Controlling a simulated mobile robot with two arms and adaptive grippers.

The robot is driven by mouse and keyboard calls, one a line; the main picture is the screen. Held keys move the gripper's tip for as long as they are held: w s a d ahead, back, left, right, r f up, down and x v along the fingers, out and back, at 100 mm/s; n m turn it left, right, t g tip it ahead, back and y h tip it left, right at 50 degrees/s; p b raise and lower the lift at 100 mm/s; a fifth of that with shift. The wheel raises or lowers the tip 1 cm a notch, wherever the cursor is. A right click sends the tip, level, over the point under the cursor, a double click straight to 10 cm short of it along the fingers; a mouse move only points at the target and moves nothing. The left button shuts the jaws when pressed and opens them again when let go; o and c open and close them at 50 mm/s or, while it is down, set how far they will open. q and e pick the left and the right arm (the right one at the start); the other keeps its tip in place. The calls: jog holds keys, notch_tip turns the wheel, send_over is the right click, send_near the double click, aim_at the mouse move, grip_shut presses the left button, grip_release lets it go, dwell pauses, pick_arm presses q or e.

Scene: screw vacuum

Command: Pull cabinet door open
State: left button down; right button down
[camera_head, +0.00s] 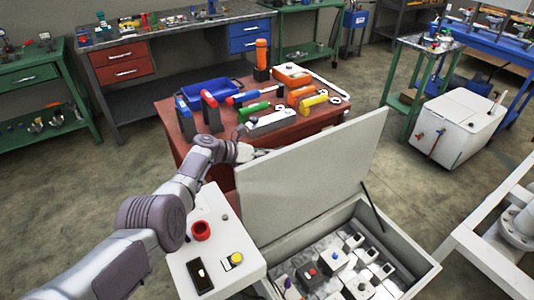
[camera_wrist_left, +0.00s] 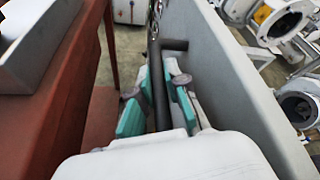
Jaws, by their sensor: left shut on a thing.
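The cabinet door (camera_head: 310,170) is a light grey panel standing raised at the back edge of the open cabinet (camera_head: 415,277). White modules with buttons show inside the cabinet. My left gripper (camera_head: 258,153) reaches to the far side of the door, where the panel partly hides it. In the left wrist view my left gripper (camera_wrist_left: 160,105) has teal-padded fingers on both sides of the black handle (camera_wrist_left: 158,75), shut on it. The door (camera_wrist_left: 235,85) runs along the right of that view. My right gripper is in neither view.
A red-brown table (camera_head: 185,150) with tools and a blue tray (camera_head: 210,91) stands close behind the door and my left arm. A white control box (camera_head: 215,262) with a red button and a yellow button adjoins the cabinet on the left. Open floor lies right of the door.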

pick_arm(q)
jog(key=shift+s+f, duration=0.15)
jog(key=shift+f, duration=0.05)
jog(key=c, duration=1.2)
grip_release()
jog(key=shift+r, duration=0.15)
jog(key=v, duration=1.2)
